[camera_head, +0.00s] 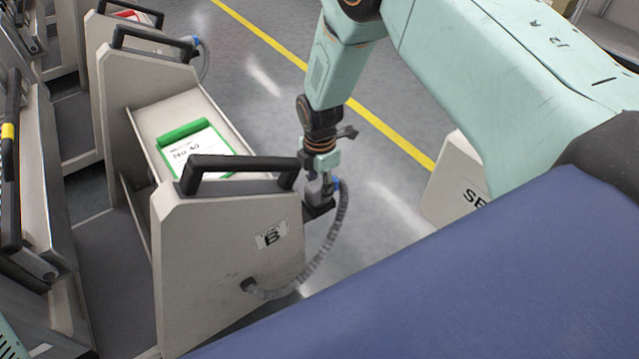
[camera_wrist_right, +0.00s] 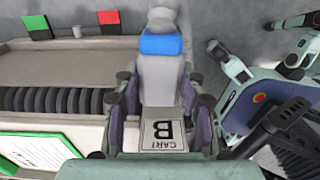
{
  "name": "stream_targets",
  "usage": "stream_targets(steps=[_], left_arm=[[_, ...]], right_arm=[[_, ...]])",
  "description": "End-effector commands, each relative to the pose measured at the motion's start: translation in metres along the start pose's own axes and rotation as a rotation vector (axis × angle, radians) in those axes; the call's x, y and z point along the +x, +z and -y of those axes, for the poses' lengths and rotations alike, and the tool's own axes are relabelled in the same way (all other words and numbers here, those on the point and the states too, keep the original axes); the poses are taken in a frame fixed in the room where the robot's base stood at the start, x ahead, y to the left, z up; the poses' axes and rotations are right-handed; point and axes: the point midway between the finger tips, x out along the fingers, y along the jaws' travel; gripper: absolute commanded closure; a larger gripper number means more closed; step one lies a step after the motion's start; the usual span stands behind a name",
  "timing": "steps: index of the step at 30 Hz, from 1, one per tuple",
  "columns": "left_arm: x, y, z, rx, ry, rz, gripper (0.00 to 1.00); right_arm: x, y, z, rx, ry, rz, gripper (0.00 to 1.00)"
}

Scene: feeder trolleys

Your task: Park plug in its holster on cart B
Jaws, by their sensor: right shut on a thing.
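Cart B (camera_head: 225,270) is a pale grey trolley with a black handle and a "B" label (camera_head: 270,235). My left gripper is not in view.
A green-edged card (camera_head: 205,150) lies on cart B behind its black handle (camera_head: 240,162). Another cart (camera_head: 145,75) stands behind, and more stand at the left. A pale box (camera_head: 455,185) is at the right. Floor with a yellow line (camera_head: 390,133) is clear between.

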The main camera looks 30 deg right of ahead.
Motion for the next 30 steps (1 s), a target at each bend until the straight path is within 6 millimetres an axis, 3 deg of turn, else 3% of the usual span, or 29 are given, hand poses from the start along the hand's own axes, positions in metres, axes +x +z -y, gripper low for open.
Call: stream_targets(steps=[15,16,25,30], left_arm=[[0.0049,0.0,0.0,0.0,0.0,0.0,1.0],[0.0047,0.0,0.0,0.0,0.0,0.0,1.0],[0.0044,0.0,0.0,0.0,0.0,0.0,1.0],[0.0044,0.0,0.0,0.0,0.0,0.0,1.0]], right_arm=[[0.0068,0.0,-0.0005,0.0,0.001,0.0,1.0],[0.0065,0.0,-0.0005,0.0,0.001,0.0,0.58],[0.0062,0.0,-0.0003,0.0,0.001,0.0,0.33],[0.0063,0.0,-0.0002,0.0,0.0,0.0,0.33]])
